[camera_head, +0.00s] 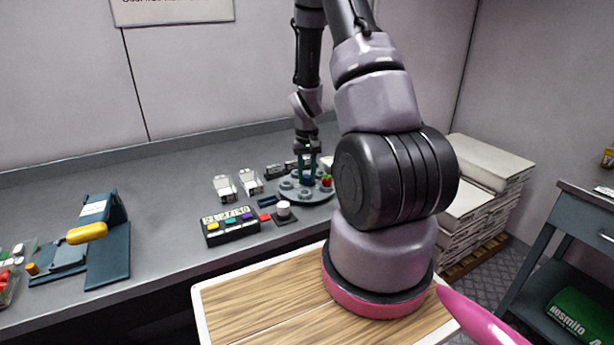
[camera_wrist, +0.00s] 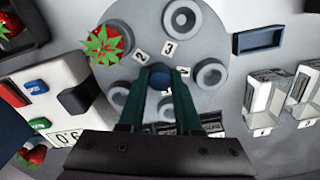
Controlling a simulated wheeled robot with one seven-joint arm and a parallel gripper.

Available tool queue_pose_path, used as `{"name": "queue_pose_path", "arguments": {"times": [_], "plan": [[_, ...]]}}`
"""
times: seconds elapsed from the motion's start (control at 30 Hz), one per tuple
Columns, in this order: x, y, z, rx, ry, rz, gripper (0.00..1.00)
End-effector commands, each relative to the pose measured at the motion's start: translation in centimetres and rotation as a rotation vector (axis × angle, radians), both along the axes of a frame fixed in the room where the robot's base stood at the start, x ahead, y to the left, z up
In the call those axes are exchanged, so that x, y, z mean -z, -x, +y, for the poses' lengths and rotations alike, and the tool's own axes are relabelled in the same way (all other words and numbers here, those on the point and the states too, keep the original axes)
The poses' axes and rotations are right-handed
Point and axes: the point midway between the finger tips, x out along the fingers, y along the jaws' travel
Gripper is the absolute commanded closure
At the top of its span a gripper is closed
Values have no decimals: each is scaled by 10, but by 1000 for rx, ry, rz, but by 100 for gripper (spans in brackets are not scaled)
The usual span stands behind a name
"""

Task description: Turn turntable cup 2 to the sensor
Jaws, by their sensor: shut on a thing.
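The grey turntable (camera_wrist: 150,25) fills the upper middle of the wrist view; in the head view it sits on the bench (camera_head: 303,197). Grey ring cups stand around its rim, one at the top (camera_wrist: 182,18) and one at right (camera_wrist: 211,73). Small number tags lie near the hub; one appears to read 2 (camera_wrist: 141,56). My gripper (camera_wrist: 162,80) is shut on the blue centre knob (camera_wrist: 161,72). A white device with coloured buttons (camera_wrist: 38,75), possibly the sensor, stands left of the turntable.
A dark block (camera_wrist: 78,98) juts from the white device toward the turntable. A blue tray (camera_wrist: 258,40) and clear containers (camera_wrist: 265,100) lie at right.

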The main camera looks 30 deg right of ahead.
Motion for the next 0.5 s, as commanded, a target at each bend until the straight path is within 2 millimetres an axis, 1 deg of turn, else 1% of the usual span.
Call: {"name": "queue_pose_path", "arguments": {"times": [0.5], "plan": [[0,0,0,-257,-1,-1,100]]}}
